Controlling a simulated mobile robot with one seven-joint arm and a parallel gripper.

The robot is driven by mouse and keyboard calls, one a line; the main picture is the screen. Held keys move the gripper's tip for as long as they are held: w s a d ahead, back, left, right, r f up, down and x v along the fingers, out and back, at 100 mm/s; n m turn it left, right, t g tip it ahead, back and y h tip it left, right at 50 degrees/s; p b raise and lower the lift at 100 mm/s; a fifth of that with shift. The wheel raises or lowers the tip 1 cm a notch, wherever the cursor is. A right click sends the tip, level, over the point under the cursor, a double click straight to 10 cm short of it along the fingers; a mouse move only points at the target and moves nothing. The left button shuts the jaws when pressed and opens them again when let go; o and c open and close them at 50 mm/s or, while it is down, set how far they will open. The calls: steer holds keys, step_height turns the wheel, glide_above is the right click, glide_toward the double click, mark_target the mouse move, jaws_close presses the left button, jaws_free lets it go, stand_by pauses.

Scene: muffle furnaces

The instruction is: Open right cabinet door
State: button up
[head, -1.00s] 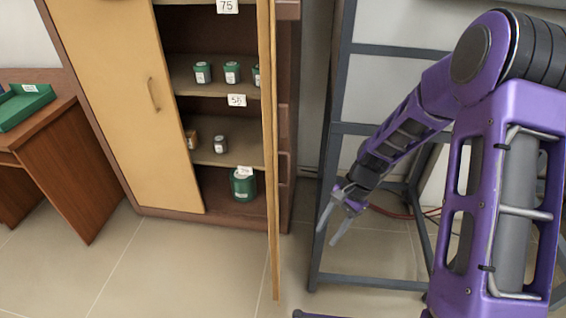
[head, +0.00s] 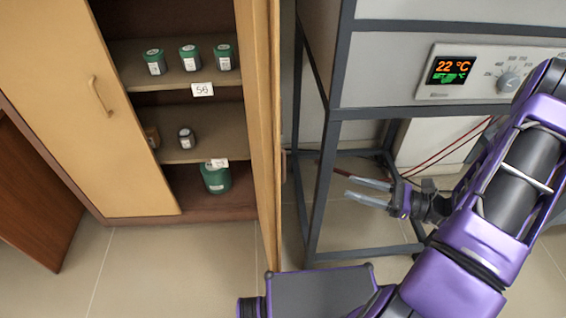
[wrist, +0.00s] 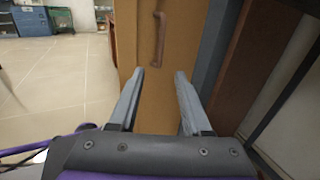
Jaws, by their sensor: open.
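The cabinet's right door (head: 264,120) stands swung open, seen nearly edge-on in the head view. In the wrist view the door's tan panel (wrist: 165,105) fills the middle, with its brown handle (wrist: 158,38) above and between my fingers. My gripper (head: 356,191) is open and empty, to the right of the door and apart from it, its fingers pointing left. It also shows in the wrist view (wrist: 154,74). The left door (head: 60,120) is closed, with a curved handle (head: 100,96).
Green jars (head: 189,58) and small containers stand on the open shelves (head: 135,90). A furnace with a display (head: 450,70) rests on a dark metal frame (head: 318,190) right of the door, near my gripper. Tiled floor lies clear in front of the cabinet.

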steer(key=x, duration=1.7)
steer(key=shift+w+b, duration=0.2)
steer(key=shift+b, duration=0.15)
jaws_close()
stand_by(0.6)
